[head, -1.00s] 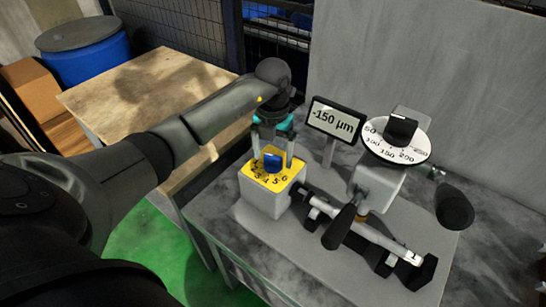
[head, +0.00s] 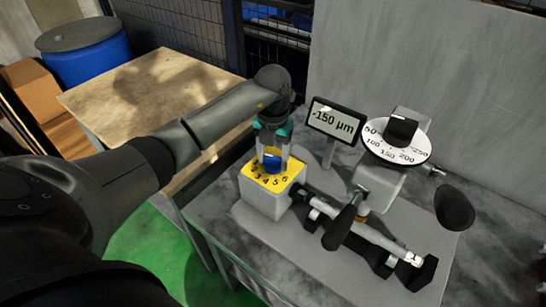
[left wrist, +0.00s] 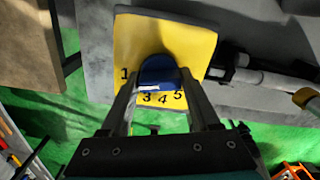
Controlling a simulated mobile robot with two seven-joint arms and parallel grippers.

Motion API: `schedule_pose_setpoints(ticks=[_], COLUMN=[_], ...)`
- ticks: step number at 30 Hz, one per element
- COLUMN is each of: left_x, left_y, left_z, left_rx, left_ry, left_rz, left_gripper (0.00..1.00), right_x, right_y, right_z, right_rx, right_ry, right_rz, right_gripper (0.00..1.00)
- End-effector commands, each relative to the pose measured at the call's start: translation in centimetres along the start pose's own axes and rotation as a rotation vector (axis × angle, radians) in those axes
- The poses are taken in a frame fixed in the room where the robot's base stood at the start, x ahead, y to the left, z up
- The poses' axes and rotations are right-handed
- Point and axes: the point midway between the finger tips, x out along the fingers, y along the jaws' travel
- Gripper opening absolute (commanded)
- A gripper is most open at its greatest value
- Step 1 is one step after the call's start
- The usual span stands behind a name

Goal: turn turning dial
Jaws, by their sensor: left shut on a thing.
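The turning dial is a blue knob (head: 272,162) on a yellow numbered face (head: 283,176) atop a pale box. The knob (left wrist: 159,74) also shows in the left wrist view, with 1, 3, 4 and 5 readable around it. My left gripper (head: 272,151) comes down on the box from above. In the left wrist view my left gripper (left wrist: 160,80) has a finger on each side of the knob and is shut on it. The fingers partly hide the face. My right gripper is not in view.
A small display (head: 335,118) reading -150 µm stands behind the box. To the right is the grinder with a white scale disc (head: 397,143) and black knob, and a metal cylinder (head: 365,229) in holders. A wooden table (head: 150,95) stands at the left.

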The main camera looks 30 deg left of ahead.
Motion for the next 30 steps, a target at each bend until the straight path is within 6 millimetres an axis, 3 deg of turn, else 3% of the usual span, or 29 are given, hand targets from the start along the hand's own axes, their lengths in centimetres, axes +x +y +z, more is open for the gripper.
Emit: schedule_pose_setpoints(ticks=[6,17,30], left_x=[-0.1,-0.2,-0.3], left_y=[0.1,0.1,0.1], left_z=[0.0,0.0,0.1], left_rx=[-0.001,-0.070,-0.424], left_ry=[-0.001,-0.001,0.000], left_rz=[0.001,0.002,0.002], left_gripper=[0.07,0.07,0.07], right_x=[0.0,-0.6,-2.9], right_y=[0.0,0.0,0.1], right_z=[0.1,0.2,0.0], right_rx=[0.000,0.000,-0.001], right_ry=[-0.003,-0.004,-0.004], right_rz=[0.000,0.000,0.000], right_gripper=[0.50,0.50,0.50])
